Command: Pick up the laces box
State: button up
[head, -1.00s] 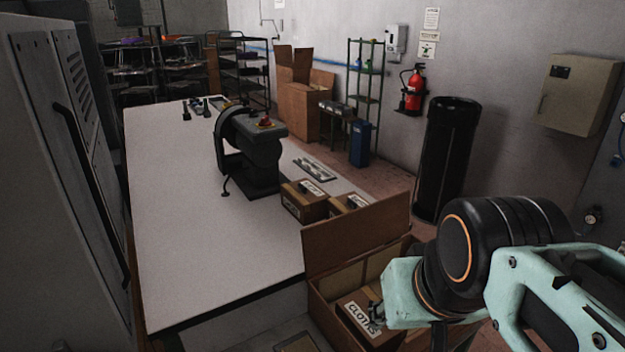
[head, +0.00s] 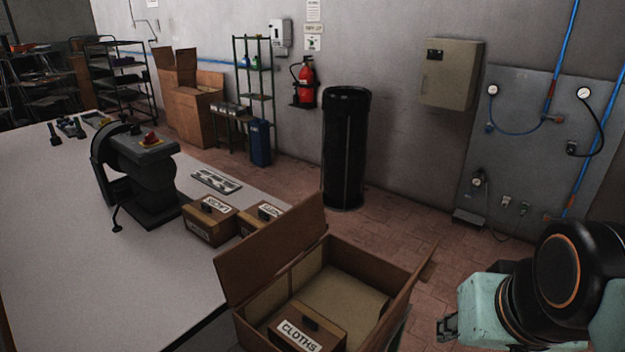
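Two small brown boxes with white labels sit side by side at the right edge of the white table. The left one appears to be the laces box (head: 208,226); its label is small and seems upside down, so I read it only with doubt. The other labelled box (head: 262,217) is just right of it and partly hidden by the open carton's flap. My gripper (head: 447,328) shows at the lower right, right of the carton and well away from both boxes. Its fingers are small and partly hidden, so I cannot tell their opening.
A large open carton (head: 232,278) stands in front, holding a box labelled CLOTHS (head: 310,327). A black bin (head: 345,150) stands by the wall. The near table surface is clear.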

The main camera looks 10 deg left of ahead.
aim_at(213, 220)
jog(key=l+z, duration=0.2)
jog(key=i+l+z, duration=0.15)
jog(key=l, duration=0.15)
jog(key=i+l, duration=0.2)
jog(key=l, duration=0.15)
jog(key=i+l+u, duration=0.1)
jog(key=l, duration=0.3)
jog(key=i+l+z, duration=0.2)
jog(key=i, duration=0.25)
jog(key=i+l+z, duration=0.25)
jog(key=i, duration=0.2)
jog(key=i+u, duration=0.2)
jog(key=i, duration=0.3)
jog(key=i+l+u, duration=0.2)
jog(key=i, duration=0.35)
jog(key=i+j+u, duration=0.1)
jog(key=i+u, duration=0.25)
jog(key=u, duration=0.15)
jog(key=i+u, duration=0.65)
jog(key=u, duration=0.15)
jog(key=i+j+u, duration=0.1)
jog(key=i+u, duration=0.35)
jog(key=u, duration=0.2)
jog(key=i+u, duration=0.45)
jog(key=u, duration=0.25)
jog(key=i+u, duration=1.15)
